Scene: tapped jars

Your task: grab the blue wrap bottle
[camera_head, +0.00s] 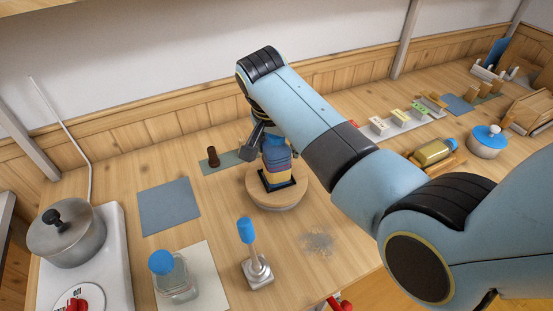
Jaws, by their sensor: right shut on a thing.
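A bottle with a blue wrap (276,158) stands upright over the round wooden board (287,204) in the middle of the table. Yellow, red and dark bands show below the blue part. My right gripper (262,140) comes down from above, behind and left of the bottle, and is shut on it. My right arm hides much of the gripper and the bottle's top, so the exact finger contact is not clear. My left gripper is not in view.
A blue-topped metal stand (257,268) and a blue-lidded glass jar (175,280) stand in front. A lidded pot (66,236) is at left. A yellow bottle (432,152) and a blue-lidded pot (487,142) are at right. A blue-grey mat (169,208) lies bare.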

